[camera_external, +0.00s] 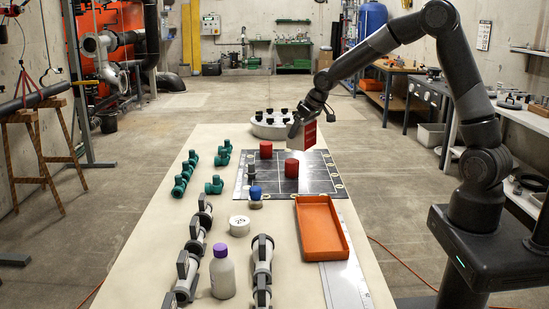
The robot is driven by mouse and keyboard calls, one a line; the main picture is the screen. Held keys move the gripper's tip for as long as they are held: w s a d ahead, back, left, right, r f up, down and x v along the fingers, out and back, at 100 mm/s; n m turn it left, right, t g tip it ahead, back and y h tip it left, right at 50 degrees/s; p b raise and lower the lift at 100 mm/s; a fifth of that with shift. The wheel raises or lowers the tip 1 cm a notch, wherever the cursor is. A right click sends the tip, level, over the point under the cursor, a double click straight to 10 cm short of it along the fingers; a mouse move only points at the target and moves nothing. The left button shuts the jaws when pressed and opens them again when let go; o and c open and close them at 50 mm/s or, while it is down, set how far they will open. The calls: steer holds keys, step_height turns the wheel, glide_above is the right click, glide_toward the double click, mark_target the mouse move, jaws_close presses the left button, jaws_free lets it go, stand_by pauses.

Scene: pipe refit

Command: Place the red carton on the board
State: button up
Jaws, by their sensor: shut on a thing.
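The red carton (306,136) is in the air above the far edge of the board. My gripper (303,122) is shut on it and holds it from above, slightly tilted. The board (322,185) is a dark panel with a pale grid, flat on the long table. Two red cylinders stand on the board, one (265,150) near its far left and one (291,168) near its middle. A small dark piece is at the board's left edge. The carton's far side and part of my fingers are hidden.
An orange tray (346,229) lies in front of the board. A round grey holder with black knobs (271,130) stands behind it. Green fittings (214,184), grey valves (187,275), a white tape roll (239,222), a blue-capped jar (255,199) and a purple-capped bottle (222,276) stand left and in front.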

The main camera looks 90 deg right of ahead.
steer(key=s+d+m+h, duration=0.1)
steer(key=s+d+m, duration=0.1)
steer(key=s+d, duration=1.15)
steer(key=shift+w+a+f, duration=0.25)
steer(key=shift+w+f, duration=1.45)
steer(key=shift+w, duration=0.45)
steer(key=shift+w+a+f, duration=0.25)
steer(key=shift+w+f, duration=1.4)
steer(key=shift+w, duration=0.55)
steer(key=shift+w+a+f, duration=0.25)
steer(key=shift+w+f, duration=1.45)
steer(key=shift+w, duration=0.45)
steer(key=shift+f, duration=0.15)
steer(key=o, duration=1)
steer(key=shift+r, duration=0.2)
steer(key=v, duration=1.2)
steer(key=shift+w, duration=0.15)
